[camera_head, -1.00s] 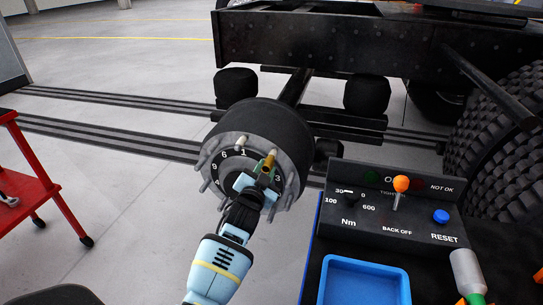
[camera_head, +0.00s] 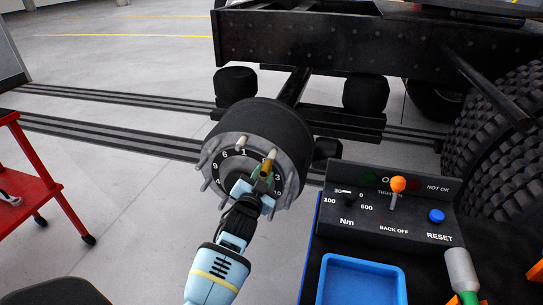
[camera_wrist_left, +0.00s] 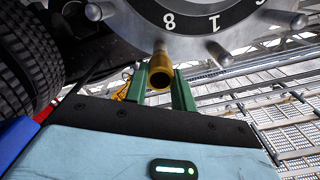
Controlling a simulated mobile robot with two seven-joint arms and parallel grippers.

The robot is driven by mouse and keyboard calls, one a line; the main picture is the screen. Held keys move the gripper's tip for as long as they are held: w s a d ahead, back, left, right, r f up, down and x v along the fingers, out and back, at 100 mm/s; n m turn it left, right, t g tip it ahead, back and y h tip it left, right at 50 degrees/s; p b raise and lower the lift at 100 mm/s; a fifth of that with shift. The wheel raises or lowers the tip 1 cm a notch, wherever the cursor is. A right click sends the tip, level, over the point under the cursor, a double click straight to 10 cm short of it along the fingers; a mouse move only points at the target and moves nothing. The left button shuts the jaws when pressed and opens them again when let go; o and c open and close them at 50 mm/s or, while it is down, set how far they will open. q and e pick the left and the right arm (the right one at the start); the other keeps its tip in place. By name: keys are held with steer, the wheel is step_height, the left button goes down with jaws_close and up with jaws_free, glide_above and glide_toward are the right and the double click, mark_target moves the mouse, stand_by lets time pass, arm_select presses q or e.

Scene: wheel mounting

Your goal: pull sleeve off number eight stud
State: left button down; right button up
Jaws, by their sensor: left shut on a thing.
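The brass sleeve (camera_head: 265,171) is between the green fingers of my left gripper (camera_head: 263,178), in front of the wheel hub (camera_head: 290,155). In the left wrist view the sleeve (camera_wrist_left: 161,72) points its open end at the camera, with a green finger of my left gripper (camera_wrist_left: 160,92) on each side. The number eight stud (camera_wrist_left: 160,47) shows just behind the sleeve, by the printed 8. The sleeve is in line with the stud; I cannot tell whether its far end still surrounds the tip. My right gripper is out of view.
Other bare studs (camera_wrist_left: 285,18) ring the hub; one (camera_head: 241,144) has a pale tip. A control box (camera_head: 390,210) with an orange lever stands at right, behind a blue tray (camera_head: 358,262). A grey-and-green tool (camera_head: 462,268) is at lower right. A red cart (camera_head: 25,185) stands left.

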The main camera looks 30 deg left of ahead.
arm_select(q)
steer(key=shift+s+d, duration=0.1)
steer(key=shift+s, duration=0.35)
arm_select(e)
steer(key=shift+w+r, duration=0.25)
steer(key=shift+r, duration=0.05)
arm_select(q)
steer(key=shift+s+p, duration=0.1)
steer(key=shift+p, duration=0.2)
